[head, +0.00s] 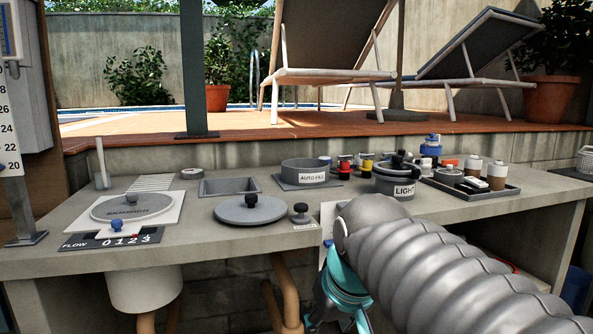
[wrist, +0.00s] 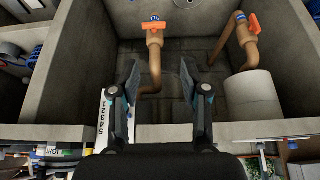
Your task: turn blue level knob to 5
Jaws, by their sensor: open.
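My gripper (wrist: 159,68) is open and empty in the wrist view, its two dark fingers well apart. A white strip with the numbers 1 to 5 (wrist: 104,118) stands just left of my left finger and is partly covered by it. No blue knob shows clearly on that strip. In the head view a white plate edge with a small blue spot (head: 327,243) shows on the bench front beside my arm; I cannot tell if the spot is the level knob. A separate blue knob (head: 116,225) sits at the plate marked FLOW. My arm hides much of the bench front.
The concrete bench (head: 240,180) carries a skimmer lid (head: 130,207), a round grey lid (head: 250,212), an AUTO-FILL pot (head: 305,172) and a LIGHT pot (head: 393,183). In the wrist view, copper pipes with orange handles (wrist: 154,27) stand ahead of my gripper.

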